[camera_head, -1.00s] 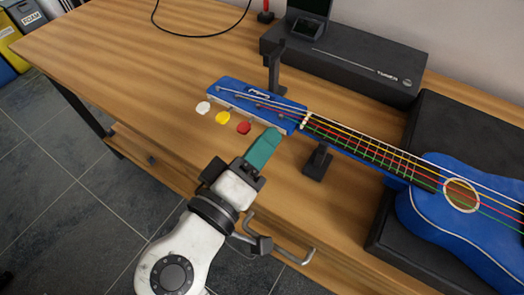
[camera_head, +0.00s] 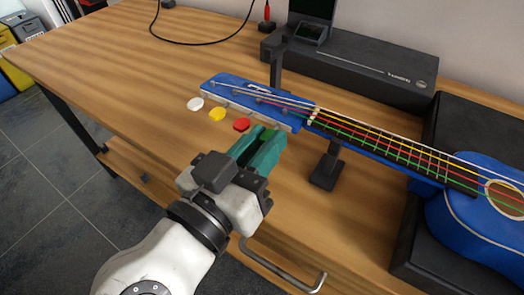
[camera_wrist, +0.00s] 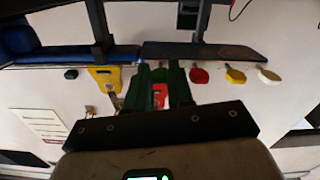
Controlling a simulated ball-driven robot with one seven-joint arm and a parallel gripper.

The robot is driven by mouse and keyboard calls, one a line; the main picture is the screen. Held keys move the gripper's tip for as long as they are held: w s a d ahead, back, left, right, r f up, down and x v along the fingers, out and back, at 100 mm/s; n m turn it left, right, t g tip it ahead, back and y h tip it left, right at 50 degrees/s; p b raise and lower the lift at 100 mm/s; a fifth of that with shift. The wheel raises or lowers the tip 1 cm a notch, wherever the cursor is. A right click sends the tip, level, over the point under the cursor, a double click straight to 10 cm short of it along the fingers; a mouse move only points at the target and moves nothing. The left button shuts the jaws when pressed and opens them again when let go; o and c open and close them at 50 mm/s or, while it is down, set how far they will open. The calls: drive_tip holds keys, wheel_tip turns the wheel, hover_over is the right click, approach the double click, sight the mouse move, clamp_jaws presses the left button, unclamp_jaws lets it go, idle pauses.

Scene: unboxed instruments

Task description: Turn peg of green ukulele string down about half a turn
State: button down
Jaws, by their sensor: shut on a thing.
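The blue ukulele (camera_head: 240,88) lies across the table, its headstock to the left. The white peg (camera_head: 195,104), yellow peg (camera_head: 217,114) and red peg (camera_head: 241,124) stick out from the headstock's near side. The green peg (camera_head: 268,133) shows only as a bit of green between the teal fingers. My gripper (camera_head: 266,141) is shut on it at the headstock's near edge. In the wrist view my gripper (camera_wrist: 159,74) has its fingers close together, with the red peg (camera_wrist: 199,76), yellow peg (camera_wrist: 235,76) and white peg (camera_wrist: 269,76) to the right, apart from them.
Black stands (camera_head: 327,167) hold up the neck. A black case (camera_head: 350,65) lies behind, and a dark padded support (camera_head: 418,270) is under the body. A drawer handle (camera_head: 285,268) juts from the table front. The table's left is clear.

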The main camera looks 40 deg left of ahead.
drive_tip(key=shift+m+b, duration=0.65)
drive_tip(key=shift+m, duration=0.45)
drive_tip(key=c, duration=1.3)
unclamp_jaws()
drive_tip(key=shift+o, duration=0.2)
drive_tip(key=shift+s, duration=0.1)
drive_tip(key=p+v, duration=0.2)
drive_tip(key=v, duration=0.8)
drive_tip(key=shift+s, duration=0.3)
drive_tip(key=shift+r, duration=0.1)
